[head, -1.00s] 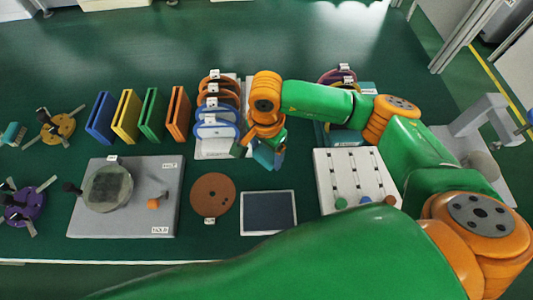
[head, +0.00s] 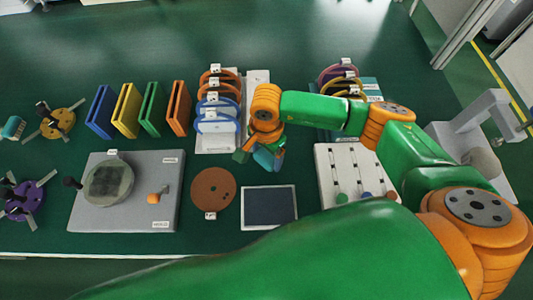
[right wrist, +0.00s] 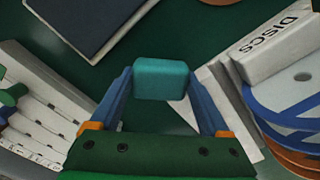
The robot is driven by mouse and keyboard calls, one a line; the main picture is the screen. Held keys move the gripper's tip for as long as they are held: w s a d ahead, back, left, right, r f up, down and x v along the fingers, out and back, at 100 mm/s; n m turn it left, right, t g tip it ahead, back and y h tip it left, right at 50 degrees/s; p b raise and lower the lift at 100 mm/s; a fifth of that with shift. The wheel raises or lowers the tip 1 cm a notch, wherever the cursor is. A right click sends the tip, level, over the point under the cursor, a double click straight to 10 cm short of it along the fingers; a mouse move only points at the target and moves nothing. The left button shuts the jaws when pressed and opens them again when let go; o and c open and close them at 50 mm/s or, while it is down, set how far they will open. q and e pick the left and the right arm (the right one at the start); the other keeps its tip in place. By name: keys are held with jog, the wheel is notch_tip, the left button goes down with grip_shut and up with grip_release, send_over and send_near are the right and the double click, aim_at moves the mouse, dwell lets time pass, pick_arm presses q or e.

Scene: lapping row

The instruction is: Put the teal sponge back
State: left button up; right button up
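My right gripper (head: 265,158) is low over the green bench, just right of the white disc rack. In the right wrist view, its two blue fingers (right wrist: 160,82) press on both sides of a teal sponge (right wrist: 160,78), a small rounded block. The sponge is held at the fingertips, with dark green bench surface beyond it. In the head view the gripper and wrist largely hide the sponge. My left gripper is not in view.
The disc rack (head: 214,145) holds orange and blue rings. A dark plate (head: 269,208), a brown disc (head: 212,188) and a grey machine base (head: 150,215) lie in front. A white slotted board (head: 330,170) stands right. Several coloured upright plates stand left.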

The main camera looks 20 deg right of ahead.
aim_at(266, 155)
jog(key=shift+o, duration=1.4)
jog(key=shift+r, duration=0.25)
jog(key=shift+r+p, duration=0.45)
jog(key=shift+p, duration=0.3)
notch_tip(266, 155, up, 12)
jog(key=b, duration=0.2)
